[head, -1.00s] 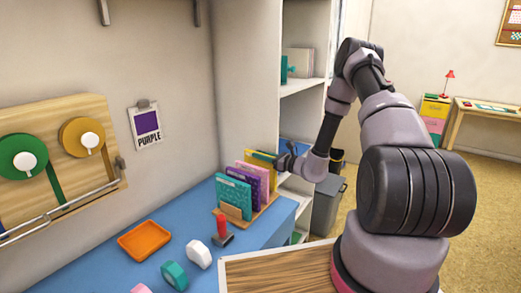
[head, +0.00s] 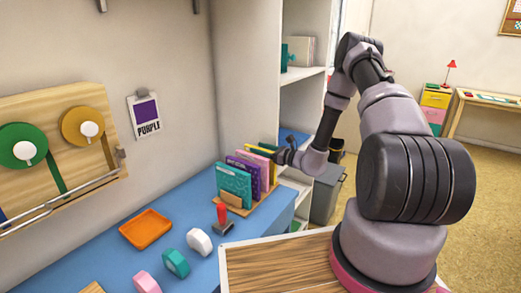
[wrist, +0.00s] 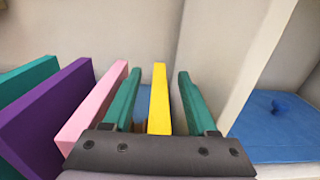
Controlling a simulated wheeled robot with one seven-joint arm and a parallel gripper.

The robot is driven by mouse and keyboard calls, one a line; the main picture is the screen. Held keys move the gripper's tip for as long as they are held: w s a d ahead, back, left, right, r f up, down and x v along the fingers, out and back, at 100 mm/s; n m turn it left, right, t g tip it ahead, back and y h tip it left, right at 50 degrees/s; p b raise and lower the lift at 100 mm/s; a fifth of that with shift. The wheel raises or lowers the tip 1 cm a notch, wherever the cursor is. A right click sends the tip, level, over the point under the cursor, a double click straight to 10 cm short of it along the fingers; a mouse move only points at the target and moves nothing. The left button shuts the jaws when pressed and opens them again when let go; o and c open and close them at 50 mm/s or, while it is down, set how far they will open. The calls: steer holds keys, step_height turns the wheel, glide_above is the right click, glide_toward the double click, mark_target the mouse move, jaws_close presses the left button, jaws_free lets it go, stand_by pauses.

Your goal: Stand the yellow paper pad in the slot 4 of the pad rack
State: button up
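The yellow paper pad (wrist: 159,98) stands upright between my gripper's two teal fingers in the wrist view, with a gap on each side. My gripper (wrist: 160,76) is open around it. In the head view the yellow pad (head: 264,148) is at the far end of the wooden pad rack (head: 262,203), behind the pink pad (head: 262,164), partly hidden by my gripper (head: 277,153). The purple pad (head: 244,170) and teal pad (head: 233,186) stand nearer. The bottom of the yellow pad is hidden, so its seating in the slot cannot be seen.
The rack stands on a blue counter (head: 187,223) against the wall. A white shelf unit (wrist: 240,55) rises close to the right of my gripper. A red-handled stamp (head: 222,219), an orange tray (head: 146,228) and several tape-like blocks lie in front.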

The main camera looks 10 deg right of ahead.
steer(key=v, duration=1)
steer(key=s+a+r+n+g, duration=0.4)
steer(key=s+r+n+g, duration=0.25)
steer(key=r, duration=0.45)
steer(key=s+a+r+n+g, duration=0.55)
steer(key=r+n, duration=0.25)
steer(key=r, duration=0.3)
steer(key=s+d+r+n+t+h, duration=0.3)
steer(key=s+d+r+n+h, duration=0.1)
steer(key=s+r, duration=0.4)
steer(key=s+d+r+n+t+h, duration=0.3)
steer(key=s+r+h, duration=0.3)
steer(key=s+r, duration=0.2)
steer(key=shift+s+d+r+n+h, duration=0.2)
steer(key=shift+s+d+n+h, duration=0.2)
steer(key=shift+s+d+n, duration=0.2)
